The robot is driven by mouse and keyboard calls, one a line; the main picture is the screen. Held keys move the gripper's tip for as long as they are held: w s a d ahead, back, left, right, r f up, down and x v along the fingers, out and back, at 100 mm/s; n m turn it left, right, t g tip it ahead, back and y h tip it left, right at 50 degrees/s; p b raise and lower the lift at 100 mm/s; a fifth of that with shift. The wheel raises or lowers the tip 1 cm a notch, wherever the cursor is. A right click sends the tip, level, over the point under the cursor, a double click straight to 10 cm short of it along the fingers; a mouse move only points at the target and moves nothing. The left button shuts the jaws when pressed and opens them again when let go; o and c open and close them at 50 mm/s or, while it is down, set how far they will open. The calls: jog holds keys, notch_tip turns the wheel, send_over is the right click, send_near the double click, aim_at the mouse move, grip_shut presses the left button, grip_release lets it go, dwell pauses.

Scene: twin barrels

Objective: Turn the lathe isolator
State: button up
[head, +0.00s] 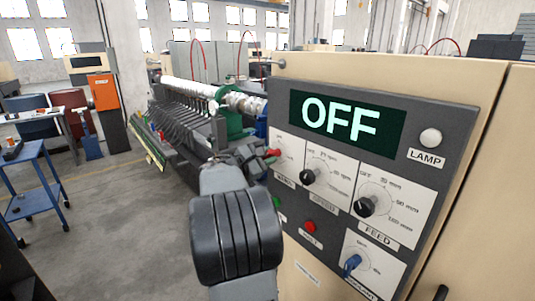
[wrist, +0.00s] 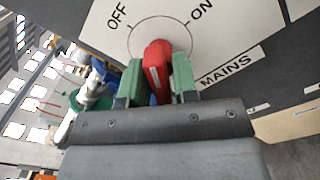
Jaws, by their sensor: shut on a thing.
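The lathe isolator is a red knob (wrist: 158,62) on a white plate marked OFF, ON and MAINS in the wrist view. My gripper (wrist: 157,78) is shut on it, with one green finger on each side. Its exact setting between the two marks is hard to tell. In the head view the red knob (head: 273,153) shows at the panel's left edge, beyond my dark arm, which hides my fingers and part of the MAINS plate. The panel display (head: 347,121) reads OFF in pale green letters.
The grey control panel (head: 455,125) carries a pale lamp (head: 431,138), black speed (head: 308,177) and feed (head: 364,207) knobs, a red button (head: 310,227) and a blue coolant knob (head: 351,264). A blue trolley (head: 33,180) stands left. The floor between is clear.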

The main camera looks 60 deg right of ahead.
jog(key=n+p, duration=0.2)
jog(key=n, duration=0.2)
jog(key=shift+r+n+p, duration=0.1)
jog(key=shift+n+p, duration=0.2)
jog(key=shift+p, duration=0.05)
jog(key=shift+n+p, duration=1.1)
jog(key=shift+n, duration=0.3)
jog(key=shift+f+n, duration=0.2)
jog(key=shift+n, duration=0.1)
jog(key=o, duration=0.7)
jog(key=shift+a, duration=0.15)
jog(key=b+v, duration=0.3)
jog(key=v, duration=1)
jog(key=shift+w+a+r, duration=0.1)
jog(key=shift+w+a, duration=0.1)
jog(key=shift+a, duration=0.05)
